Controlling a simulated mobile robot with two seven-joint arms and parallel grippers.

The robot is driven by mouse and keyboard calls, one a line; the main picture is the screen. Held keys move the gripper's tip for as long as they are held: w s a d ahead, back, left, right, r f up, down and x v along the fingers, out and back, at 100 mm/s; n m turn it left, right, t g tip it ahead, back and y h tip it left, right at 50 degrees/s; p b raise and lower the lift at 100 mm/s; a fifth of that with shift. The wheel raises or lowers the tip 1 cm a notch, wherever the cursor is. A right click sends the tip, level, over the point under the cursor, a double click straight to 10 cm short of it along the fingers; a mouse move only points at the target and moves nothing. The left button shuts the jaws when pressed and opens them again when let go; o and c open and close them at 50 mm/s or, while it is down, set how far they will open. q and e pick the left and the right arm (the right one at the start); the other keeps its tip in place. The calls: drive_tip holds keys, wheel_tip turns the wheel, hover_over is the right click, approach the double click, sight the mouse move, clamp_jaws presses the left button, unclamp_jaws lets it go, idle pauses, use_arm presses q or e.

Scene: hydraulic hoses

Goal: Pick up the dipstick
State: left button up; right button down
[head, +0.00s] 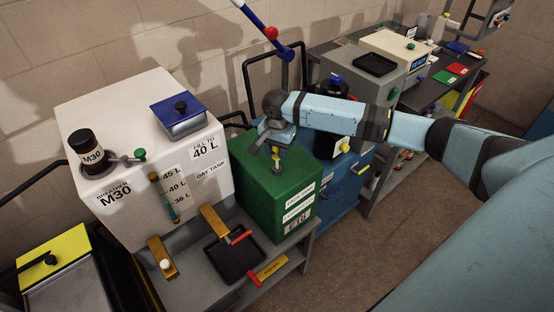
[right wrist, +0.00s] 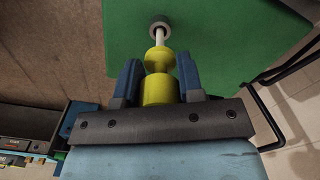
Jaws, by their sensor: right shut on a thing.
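The dipstick (right wrist: 159,91) has a yellow handle with a narrow waist, and a pale rod below it. The rod meets a grey round collar (right wrist: 159,27) on top of the green tank (head: 265,192). My right gripper (head: 276,148) is above that tank, with its blue fingers on either side of the yellow handle, shut on it. In the head view only a little yellow shows between the fingers. How deep the rod sits is hidden. My left gripper is not in view.
A white day tank (head: 150,150) with a blue-lidded box (head: 180,116) stands left of the green tank. A black tray (head: 235,258) and brass-coloured taps lie in front. A blue cabinet (head: 345,190) and a grey bench are to the right; the floor (head: 350,262) in front is clear.

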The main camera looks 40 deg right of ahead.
wheel_tip(320, 180, up, 15)
drive_tip(key=b, duration=0.1)
idle(0.4)
drive_tip(key=shift+s+f, duration=0.1)
